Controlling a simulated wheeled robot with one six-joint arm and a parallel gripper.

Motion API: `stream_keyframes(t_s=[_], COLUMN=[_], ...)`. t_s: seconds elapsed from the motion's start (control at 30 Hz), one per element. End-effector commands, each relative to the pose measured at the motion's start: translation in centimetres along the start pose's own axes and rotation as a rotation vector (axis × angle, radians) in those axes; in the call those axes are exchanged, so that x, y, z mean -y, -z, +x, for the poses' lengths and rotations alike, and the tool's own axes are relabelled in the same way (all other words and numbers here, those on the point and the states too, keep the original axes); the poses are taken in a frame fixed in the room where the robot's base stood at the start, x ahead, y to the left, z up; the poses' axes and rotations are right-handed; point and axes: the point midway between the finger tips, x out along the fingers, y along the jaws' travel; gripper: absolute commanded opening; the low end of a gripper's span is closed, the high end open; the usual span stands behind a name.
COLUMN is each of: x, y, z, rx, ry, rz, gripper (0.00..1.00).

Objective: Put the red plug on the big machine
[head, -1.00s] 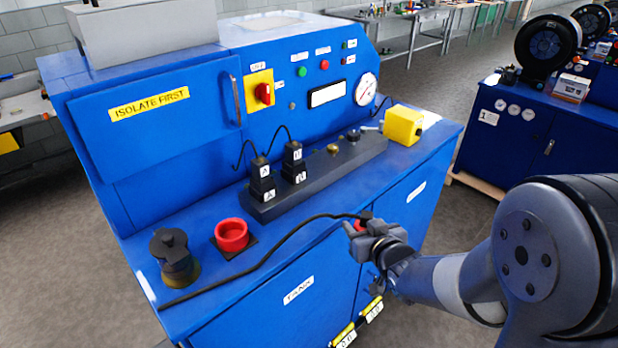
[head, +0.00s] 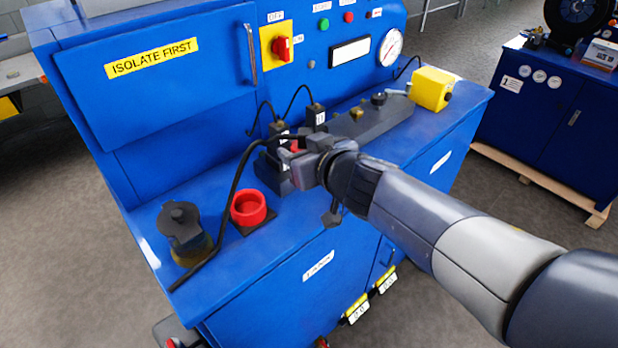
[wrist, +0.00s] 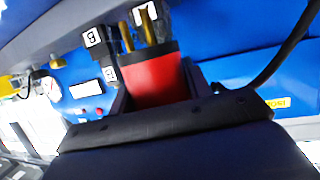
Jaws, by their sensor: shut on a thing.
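My gripper (head: 292,157) is shut on the red plug (wrist: 155,80), which has brass pins pointing away from the jaws in the wrist view. In the head view only a small red part of the plug (head: 295,147) shows, over the dark block on the deck. A black cable runs from the plug leftward across the deck. The big machine (head: 145,110) is the blue cabinet with a yellow "ISOLATE FIRST" label. I cannot tell whether the red plug touches anything.
An open red cup-like fitting (head: 249,208) and a black capped fitting (head: 183,232) stand at the deck's left. A yellow box (head: 430,90) sits at the right end. Thin cables arch from the black plugs (head: 315,116). A second blue cabinet (head: 540,115) stands right, across open floor.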

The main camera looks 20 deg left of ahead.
Motion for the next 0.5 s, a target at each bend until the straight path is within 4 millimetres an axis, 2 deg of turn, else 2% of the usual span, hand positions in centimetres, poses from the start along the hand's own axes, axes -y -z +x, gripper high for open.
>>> stream_keyframes(t_s=[0.03, 0.13, 0.5], x=[0.0, 0.0, 0.0], y=[-1.5, -2.9, -5.1], z=[0.6, 1.1, 1.9], rx=[0.0, 0.0, -0.001], ry=[0.0, 0.0, 0.001], rz=[-0.001, 0.0, 0.0], gripper=[0.15, 0.15, 0.15])
